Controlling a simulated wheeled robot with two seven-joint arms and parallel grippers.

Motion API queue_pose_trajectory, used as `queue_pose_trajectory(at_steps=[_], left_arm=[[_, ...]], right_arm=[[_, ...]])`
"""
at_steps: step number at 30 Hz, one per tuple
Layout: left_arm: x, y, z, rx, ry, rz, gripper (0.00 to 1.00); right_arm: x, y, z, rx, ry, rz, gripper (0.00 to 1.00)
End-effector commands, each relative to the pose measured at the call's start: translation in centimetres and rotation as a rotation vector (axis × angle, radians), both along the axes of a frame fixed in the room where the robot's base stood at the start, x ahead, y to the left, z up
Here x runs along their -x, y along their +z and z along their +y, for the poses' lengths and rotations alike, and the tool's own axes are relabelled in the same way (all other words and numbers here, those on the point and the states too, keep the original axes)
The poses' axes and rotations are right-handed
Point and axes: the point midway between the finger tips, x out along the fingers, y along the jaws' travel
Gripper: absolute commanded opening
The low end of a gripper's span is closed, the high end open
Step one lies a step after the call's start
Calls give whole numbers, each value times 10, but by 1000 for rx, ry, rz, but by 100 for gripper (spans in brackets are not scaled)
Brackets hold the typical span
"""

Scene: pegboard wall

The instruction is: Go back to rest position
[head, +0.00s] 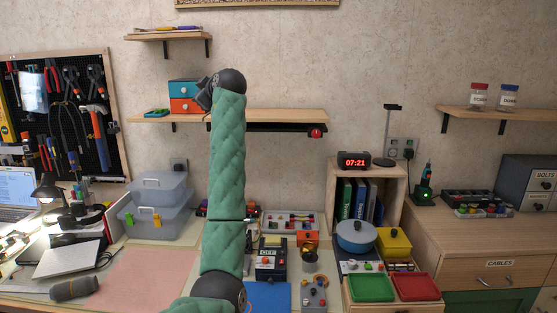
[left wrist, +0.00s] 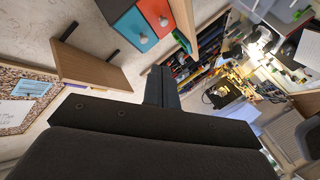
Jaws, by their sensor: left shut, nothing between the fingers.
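My left arm with green padding rises up the middle of the head view. Its dark wrist and left gripper (head: 204,97) are up at the wall shelf, in front of the small drawer unit. In the left wrist view the left gripper (left wrist: 161,78) has its fingers together with nothing between them. The drawer unit with a blue and an orange drawer (head: 184,105) also shows close by in the left wrist view (left wrist: 132,26). Whether the gripper touches it I cannot tell. My right gripper is not in view.
The wooden wall shelf (head: 283,115) runs behind my arm, with a smaller shelf (head: 168,36) above it. A pegboard with tools (head: 70,120) is at left. On the desk are clear bins (head: 158,190), a red tray (head: 415,287) and a green tray (head: 371,287). The pink mat (head: 145,280) is bare.

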Motion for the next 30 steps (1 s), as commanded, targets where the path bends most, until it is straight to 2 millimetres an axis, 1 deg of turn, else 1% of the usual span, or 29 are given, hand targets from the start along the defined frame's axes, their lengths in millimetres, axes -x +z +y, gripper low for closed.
queue_pose_trajectory(at_steps=[1, 6, 9, 11, 14, 17, 23, 30], left_arm=[[9, 9, -3, -26, -41, 27, 0], [39, 35, -14, -134, -181, 103, 0], [57, 41, -21, -203, -264, 140, 0], [68, 37, -25, -245, -315, 165, 0], [87, 19, -33, -327, -412, 212, 0], [103, -7, -42, -397, -496, 255, 0], [137, -73, -58, -509, -651, 330, 0], [181, -158, -75, -581, -806, 403, 0]], right_arm=[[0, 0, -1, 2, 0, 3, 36], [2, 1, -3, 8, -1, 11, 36], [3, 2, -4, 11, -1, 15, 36], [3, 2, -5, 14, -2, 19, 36], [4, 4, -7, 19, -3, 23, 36], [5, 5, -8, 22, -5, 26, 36], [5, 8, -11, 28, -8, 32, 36], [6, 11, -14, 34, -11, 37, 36]])
